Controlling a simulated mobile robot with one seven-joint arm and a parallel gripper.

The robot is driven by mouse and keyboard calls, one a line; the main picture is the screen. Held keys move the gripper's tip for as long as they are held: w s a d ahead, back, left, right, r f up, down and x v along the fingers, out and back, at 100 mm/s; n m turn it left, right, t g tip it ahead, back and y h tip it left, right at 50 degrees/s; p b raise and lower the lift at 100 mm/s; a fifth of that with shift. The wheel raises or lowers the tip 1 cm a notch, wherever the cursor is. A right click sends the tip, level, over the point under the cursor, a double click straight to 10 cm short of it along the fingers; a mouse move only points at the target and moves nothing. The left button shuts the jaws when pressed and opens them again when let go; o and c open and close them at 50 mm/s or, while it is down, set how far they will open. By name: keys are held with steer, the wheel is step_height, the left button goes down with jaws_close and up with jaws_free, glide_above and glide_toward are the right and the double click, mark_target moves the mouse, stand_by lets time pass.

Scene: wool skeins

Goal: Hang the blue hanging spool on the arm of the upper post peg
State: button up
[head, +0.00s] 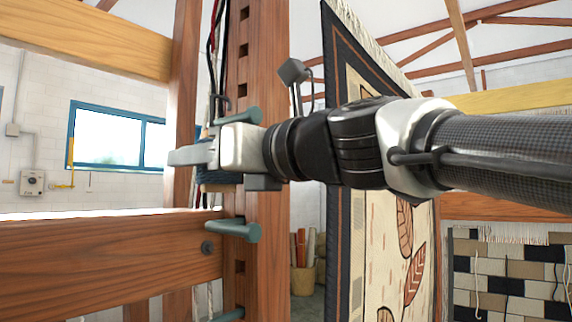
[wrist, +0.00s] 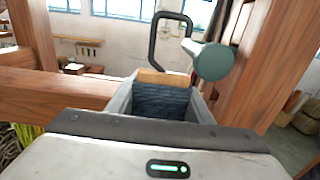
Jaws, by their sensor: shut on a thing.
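My gripper (head: 188,156) is shut on the blue hanging spool beside the wooden post. In the head view, a strip of the spool's blue yarn (head: 220,178) shows below the gripper; the rest is hidden. In the wrist view, the blue spool (wrist: 160,101) sits between the fingers, with a wooden end and a dark wire hook (wrist: 153,45) rising above it. The upper post peg (head: 239,115), grey-green, sticks out just above my gripper. Its round end (wrist: 212,61) is right of the hook in the wrist view and overlaps it; I cannot tell whether they touch.
A lower peg (head: 233,230) of the same colour sticks out below my gripper. The wooden post (head: 258,200) stands close behind, and a thick beam (head: 110,262) runs left below. A hanging rug (head: 375,240) stands to the right. Open space lies left of the gripper.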

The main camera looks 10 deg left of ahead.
steer(key=shift+w+d+f+b, duration=0.15)
steer(key=shift+w+d, duration=0.15)
steer(key=shift+w, duration=0.35)
steer(key=shift+w+d+r+b, duration=0.15)
steer(key=shift+w+d, duration=0.15)
steer(key=shift+w, duration=0.3)
steer(key=shift+w+f, duration=0.1)
steer(key=shift+f, duration=0.2)
steer(key=shift+f+b, duration=0.3)
steer(key=shift+b, duration=0.1)
steer(key=o, duration=1.2)
steer(key=shift+d, duration=0.15)
